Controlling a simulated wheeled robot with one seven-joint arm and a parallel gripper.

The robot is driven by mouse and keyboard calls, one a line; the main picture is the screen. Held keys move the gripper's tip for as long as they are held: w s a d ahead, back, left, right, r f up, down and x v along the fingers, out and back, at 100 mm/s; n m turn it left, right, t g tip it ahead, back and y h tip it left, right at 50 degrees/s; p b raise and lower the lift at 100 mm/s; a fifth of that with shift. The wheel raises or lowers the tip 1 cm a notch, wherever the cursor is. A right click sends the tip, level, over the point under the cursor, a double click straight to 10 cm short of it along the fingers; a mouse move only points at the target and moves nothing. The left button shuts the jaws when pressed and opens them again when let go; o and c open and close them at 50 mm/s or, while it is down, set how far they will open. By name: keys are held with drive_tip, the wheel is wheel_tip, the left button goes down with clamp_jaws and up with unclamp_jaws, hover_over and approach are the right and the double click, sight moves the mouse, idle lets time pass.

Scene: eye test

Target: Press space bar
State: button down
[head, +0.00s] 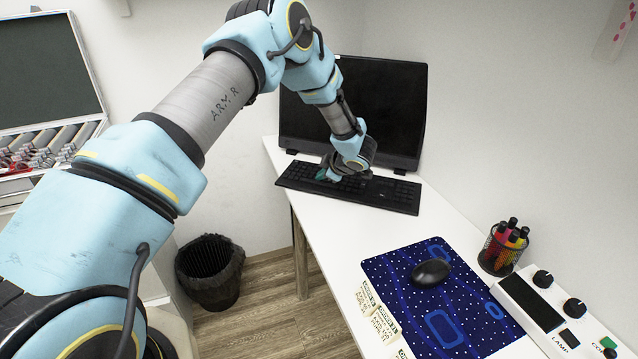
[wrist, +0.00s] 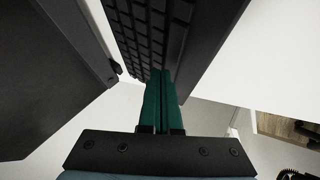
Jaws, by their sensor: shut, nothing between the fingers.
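A black keyboard (head: 392,196) lies on the white desk in front of the monitor. It also fills the top middle of the wrist view (wrist: 206,30). My gripper (head: 326,177) is over the left part of the keyboard in the head view. In the wrist view, its two green fingers (wrist: 162,74) are shut together with nothing between them. Their tips overlap the keyboard's keys near its lower end in that view. I cannot tell whether they touch a key.
A black monitor (head: 385,105) stands close behind the keyboard. Nearer on the white desk (head: 335,235) are a blue mat (head: 395,270) with a mouse (head: 431,273), a pen holder (head: 503,248) and a control panel (head: 545,308). A dark bin (head: 210,272) stands on the floor.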

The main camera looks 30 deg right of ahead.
sight(322, 184)
drive_tip(key=shift+f, duration=0.45)
idle(0.5)
drive_tip(key=shift+r, duration=0.1)
drive_tip(key=shift+r+p, duration=0.45)
drive_tip(key=shift+r, duration=0.35)
drive_tip(key=shift+r+p, duration=1.95)
drive_tip(key=shift+r, duration=0.65)
drive_tip(key=shift+f, duration=0.1)
